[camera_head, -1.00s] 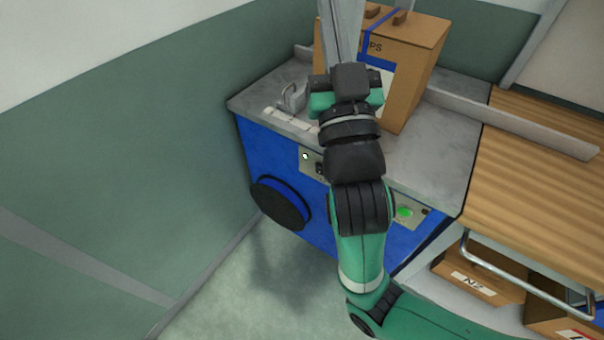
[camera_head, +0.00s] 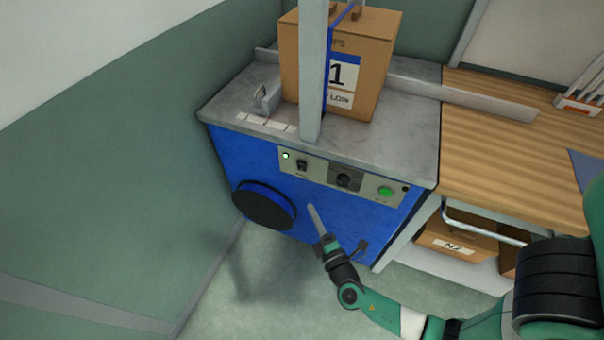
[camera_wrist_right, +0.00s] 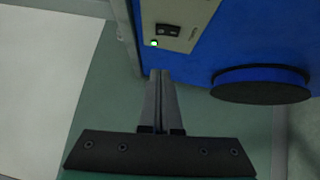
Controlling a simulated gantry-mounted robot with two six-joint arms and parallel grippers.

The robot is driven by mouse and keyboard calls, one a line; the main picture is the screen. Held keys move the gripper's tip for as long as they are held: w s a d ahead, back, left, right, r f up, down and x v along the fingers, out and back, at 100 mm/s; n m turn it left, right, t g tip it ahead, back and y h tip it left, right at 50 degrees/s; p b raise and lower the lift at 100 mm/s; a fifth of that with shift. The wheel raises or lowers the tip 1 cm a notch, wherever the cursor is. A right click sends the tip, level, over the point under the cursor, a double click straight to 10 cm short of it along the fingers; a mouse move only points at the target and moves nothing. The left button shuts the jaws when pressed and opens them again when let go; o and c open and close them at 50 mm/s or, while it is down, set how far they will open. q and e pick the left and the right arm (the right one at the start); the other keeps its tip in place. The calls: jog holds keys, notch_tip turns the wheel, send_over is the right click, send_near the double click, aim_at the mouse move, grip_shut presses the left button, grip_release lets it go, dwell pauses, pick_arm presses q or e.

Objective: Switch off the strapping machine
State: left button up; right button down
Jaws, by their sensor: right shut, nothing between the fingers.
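The strapping machine (camera_head: 318,212) is a blue cabinet with a grey top and a control panel (camera_head: 322,172) along its upper front. A small lit lamp (camera_head: 286,156) is at the panel's left end, beside a black rocker switch (camera_head: 301,165). A dark knob (camera_head: 343,180) and a green button (camera_head: 386,191) are further right. My right gripper (camera_head: 311,208) is shut and empty, in front of the cabinet below the panel. In the right wrist view, its shut fingers (camera_wrist_right: 160,74) point toward the lamp (camera_wrist_right: 154,44) and switch (camera_wrist_right: 167,30), apparently without touching. My left gripper is out of view.
A strapped cardboard box (camera_head: 370,65) stands on the machine's top behind a grey upright (camera_head: 312,80). A round black disc (camera_head: 264,206) protrudes from the cabinet's front left. A wooden table (camera_head: 500,145) adjoins at right, with boxes (camera_head: 455,243) beneath.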

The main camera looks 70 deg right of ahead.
jog(key=shift+w, duration=0.1)
jog(key=b, duration=0.2)
send_near(299, 164)
jog(key=x, duration=0.5)
jog(key=shift+w+d+r, duration=0.1)
jog(key=shift+w+d, duration=0.15)
